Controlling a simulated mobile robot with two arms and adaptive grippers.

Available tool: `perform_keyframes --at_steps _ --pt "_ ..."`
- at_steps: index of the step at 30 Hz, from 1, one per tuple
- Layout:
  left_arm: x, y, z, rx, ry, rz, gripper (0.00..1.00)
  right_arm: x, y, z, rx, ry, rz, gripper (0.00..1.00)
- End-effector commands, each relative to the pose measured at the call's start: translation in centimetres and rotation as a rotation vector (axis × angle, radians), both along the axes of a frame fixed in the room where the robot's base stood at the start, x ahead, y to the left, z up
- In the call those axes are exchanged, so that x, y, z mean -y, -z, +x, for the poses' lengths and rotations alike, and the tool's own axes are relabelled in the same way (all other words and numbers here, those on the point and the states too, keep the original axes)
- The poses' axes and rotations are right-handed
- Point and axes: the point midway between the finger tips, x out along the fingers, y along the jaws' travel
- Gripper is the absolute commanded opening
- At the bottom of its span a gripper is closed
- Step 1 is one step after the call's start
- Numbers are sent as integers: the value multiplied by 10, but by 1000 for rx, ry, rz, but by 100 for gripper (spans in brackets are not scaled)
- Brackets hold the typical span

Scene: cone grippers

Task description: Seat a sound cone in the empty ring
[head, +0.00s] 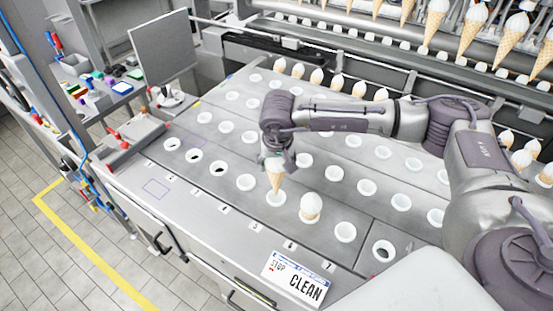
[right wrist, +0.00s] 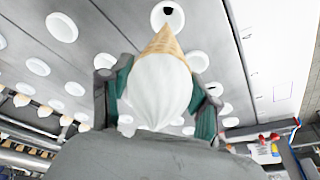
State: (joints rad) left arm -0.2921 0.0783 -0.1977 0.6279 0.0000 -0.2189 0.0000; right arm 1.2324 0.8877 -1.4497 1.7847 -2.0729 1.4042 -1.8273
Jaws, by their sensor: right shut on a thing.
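My right gripper (head: 277,152) is shut on an ice cream cone (head: 275,177), which hangs with its tip down over a white ring (head: 276,199) in the front row. I cannot tell whether the tip is inside the ring. In the right wrist view the gripper's teal pads (right wrist: 160,98) lie on both sides of the held cone (right wrist: 158,88); its tip points toward a white ring (right wrist: 167,14) with a dark hole. Another cone (head: 310,206) stands in the ring just to the right. My left gripper is not in view.
Several rings run across the metal table (head: 200,202); a few near ones, such as one ring (head: 383,250), show dark holes. A "STOP CLEAN" sign (head: 297,279) is at the front edge. Cones hang along the back rack (head: 435,25). A red-handled tray (head: 128,140) stands left.

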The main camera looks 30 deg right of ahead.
Motion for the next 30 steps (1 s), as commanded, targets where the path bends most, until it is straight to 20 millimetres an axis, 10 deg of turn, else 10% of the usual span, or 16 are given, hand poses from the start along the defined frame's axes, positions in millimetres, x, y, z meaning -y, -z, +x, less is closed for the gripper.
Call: perform_keyframes --at_steps 30 --pt "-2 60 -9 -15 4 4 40 0 86 0 -1 0 0 44"
